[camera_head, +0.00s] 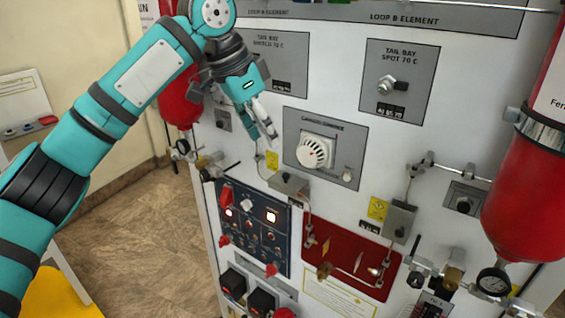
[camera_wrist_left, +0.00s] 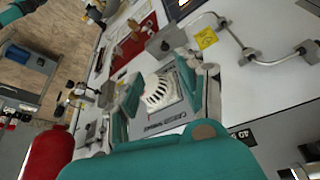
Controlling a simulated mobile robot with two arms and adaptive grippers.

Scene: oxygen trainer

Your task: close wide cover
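Smaller red parts sit lower on that panel. I cannot tell for certain which part is the wide cover. My right gripper is not in view.
A red recessed plate (camera_head: 340,262) with fittings is right of the switch panel. Thin pipes and a grey box (camera_head: 399,221) stick out nearby. A large red cylinder (camera_head: 525,200) stands at the right.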

